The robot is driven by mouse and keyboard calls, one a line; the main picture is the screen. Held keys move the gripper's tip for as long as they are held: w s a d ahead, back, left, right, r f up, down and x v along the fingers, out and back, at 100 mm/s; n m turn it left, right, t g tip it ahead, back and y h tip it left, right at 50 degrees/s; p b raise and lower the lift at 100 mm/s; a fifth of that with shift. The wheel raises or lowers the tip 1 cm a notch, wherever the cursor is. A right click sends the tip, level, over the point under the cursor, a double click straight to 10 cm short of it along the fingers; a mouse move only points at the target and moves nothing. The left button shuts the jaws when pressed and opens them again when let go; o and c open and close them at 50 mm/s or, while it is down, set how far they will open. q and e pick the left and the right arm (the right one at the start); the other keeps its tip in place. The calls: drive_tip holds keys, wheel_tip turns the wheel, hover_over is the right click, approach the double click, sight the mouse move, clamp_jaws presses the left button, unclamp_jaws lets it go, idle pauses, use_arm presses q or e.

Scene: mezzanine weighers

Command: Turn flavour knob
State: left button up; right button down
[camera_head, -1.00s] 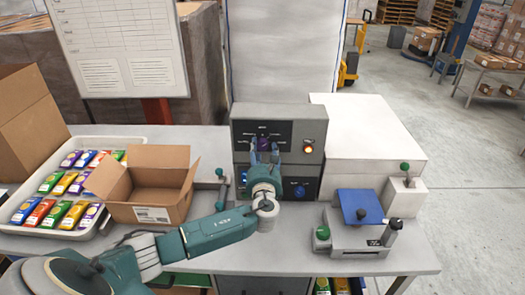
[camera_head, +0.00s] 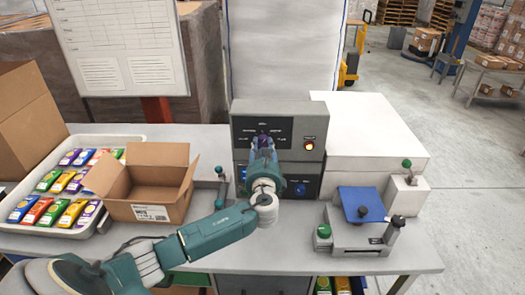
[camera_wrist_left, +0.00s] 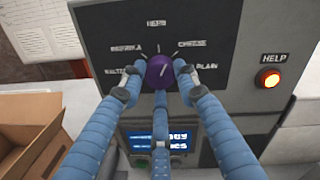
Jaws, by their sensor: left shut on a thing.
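The flavour knob is a round purple knob (camera_wrist_left: 160,72) on the dark panel of the grey control box (camera_wrist_left: 250,30), with a pale pointer line. In the left wrist view the line tilts up and to the right, towards the label that reads like CHEESE. Other labels around it include PLAIN and one at the top. My left gripper (camera_wrist_left: 158,78) is shut on the knob, with blue fingers on either side of it. In the head view my left gripper (camera_head: 263,146) reaches the panel and covers most of the knob. My right gripper is not in view.
A lit orange HELP button (camera_head: 309,146) is right of the knob. An open cardboard box (camera_head: 150,212) and a white tray (camera_head: 95,235) of colourful packets stand left. A blue-topped device (camera_head: 362,205) stands right. A small lever stands near the box.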

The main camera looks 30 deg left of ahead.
use_arm(q)
drive_tip(key=n+b, duration=0.1)
drive_tip(key=n, duration=0.1)
drive_tip(key=f+n+b, duration=0.1)
drive_tip(key=n+b, duration=0.1)
drive_tip(key=n, duration=0.1)
drive_tip(key=shift+d, duration=0.15)
drive_tip(key=n+b, duration=0.4)
drive_tip(key=n, duration=0.2)
drive_tip(key=shift+r+h, duration=0.1)
drive_tip(key=shift+h, duration=0.3)
drive_tip(key=n+b, duration=0.3)
drive_tip(key=n, duration=0.3)
drive_tip(key=shift+r+h, duration=0.15)
drive_tip(key=shift+h, duration=0.15)
drive_tip(key=n+b, duration=0.1)
drive_tip(key=n, duration=0.2)
drive_tip(key=shift+r+n, duration=0.1)
drive_tip(key=shift+n, duration=0.2)
drive_tip(key=shift+r+n+t+b, duration=0.15)
drive_tip(key=shift+n+t+b, duration=0.2)
drive_tip(key=shift+n, duration=0.75)
drive_tip(key=shift+r, duration=0.1)
drive_tip(key=o, duration=1.1)
drive_tip(key=shift+o, duration=0.3)
